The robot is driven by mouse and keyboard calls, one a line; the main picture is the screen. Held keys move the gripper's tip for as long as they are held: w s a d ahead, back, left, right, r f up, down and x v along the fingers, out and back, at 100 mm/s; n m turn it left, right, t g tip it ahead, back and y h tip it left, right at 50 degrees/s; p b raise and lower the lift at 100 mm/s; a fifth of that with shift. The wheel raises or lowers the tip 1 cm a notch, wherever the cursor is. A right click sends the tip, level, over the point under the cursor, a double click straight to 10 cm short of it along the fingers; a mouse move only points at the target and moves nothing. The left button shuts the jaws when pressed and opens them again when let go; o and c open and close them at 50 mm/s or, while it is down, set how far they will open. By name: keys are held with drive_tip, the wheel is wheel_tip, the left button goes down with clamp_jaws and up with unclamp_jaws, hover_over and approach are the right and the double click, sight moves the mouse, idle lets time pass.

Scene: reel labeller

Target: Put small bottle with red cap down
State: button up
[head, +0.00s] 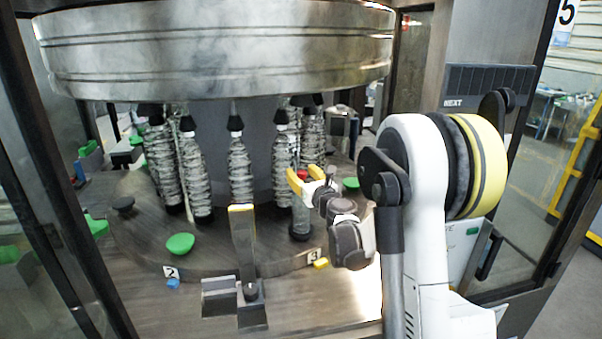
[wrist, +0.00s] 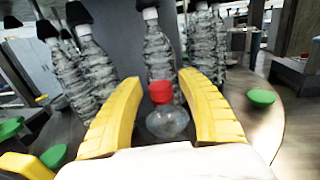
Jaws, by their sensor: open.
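The small bottle with a red cap (wrist: 168,118) stands upright between the yellow fingers of my gripper (wrist: 163,105) in the wrist view. A gap shows on each side of it, so the fingers are open around it. In the head view the bottle (head: 301,215) stands on the round dark table (head: 215,255), near its front right edge by the label 3. My gripper (head: 305,182) is at the height of its cap there. My gripper and arm hide part of the bottle's right side.
Several larger clear bottles (head: 240,170) with black tops stand in a ring behind, under a big metal drum (head: 215,50). Green discs (head: 180,244) sit on the round table. A yellow-topped upright post (head: 243,245) stands left of the bottle.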

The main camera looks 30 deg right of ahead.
drive_tip(key=s+a, duration=0.1)
drive_tip(key=s, duration=1.1)
drive_tip(key=s+a+r+n+g+y, duration=0.1)
drive_tip(key=s+a+n+g+y, duration=0.15)
drive_tip(key=a+n, duration=0.65)
drive_tip(key=s+a+n+g+y, duration=0.2)
drive_tip(key=s+a+n+y, duration=0.15)
drive_tip(key=a+n, duration=0.55)
drive_tip(key=s+a+f+n+g+h, duration=0.1)
drive_tip(key=s+f+n+g+h, duration=0.1)
drive_tip(key=s+n, duration=0.7)
drive_tip(key=s+a+f+n+g+h, duration=0.1)
drive_tip(key=s+f+n+g, duration=0.3)
drive_tip(key=s+n, duration=0.6)
drive_tip(key=shift+s+a+f+h, duration=0.3)
drive_tip(key=shift+s+h, duration=0.3)
drive_tip(key=shift+s, duration=0.45)
drive_tip(key=shift+f+g, duration=0.1)
drive_tip(key=shift+g, duration=0.15)
wheel_tip(320, 180, down, 14)
drive_tip(key=b, duration=1.4)
